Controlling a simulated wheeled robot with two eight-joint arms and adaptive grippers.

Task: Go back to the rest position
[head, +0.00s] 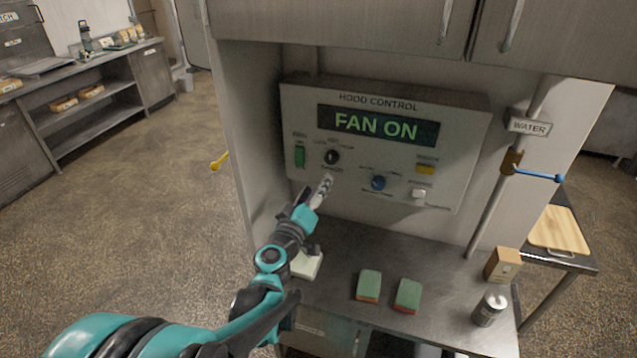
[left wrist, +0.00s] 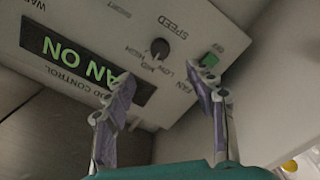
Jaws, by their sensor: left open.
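My left gripper (head: 322,190) is in front of the lower left part of the hood control panel (head: 462,130). In the left wrist view its two fingers (left wrist: 168,95) are spread apart with nothing between them. The panel's display (head: 379,125) reads "FAN ON" in green. A green switch (head: 299,156) and a black knob (head: 331,157) sit on the panel above the gripper. They also show beyond the fingers in the left wrist view, the switch (left wrist: 209,60) and the knob (left wrist: 160,48). I cannot tell whether the fingertips touch the panel. My right gripper is not in view.
The steel counter (head: 345,241) below holds two green sponges (head: 369,284) (head: 408,294), a white block (head: 306,264), a can (head: 490,308) and a brown box (head: 503,265). A pipe with a blue-handled valve (head: 538,174) stands at right. Open floor (head: 150,200) lies to the left.

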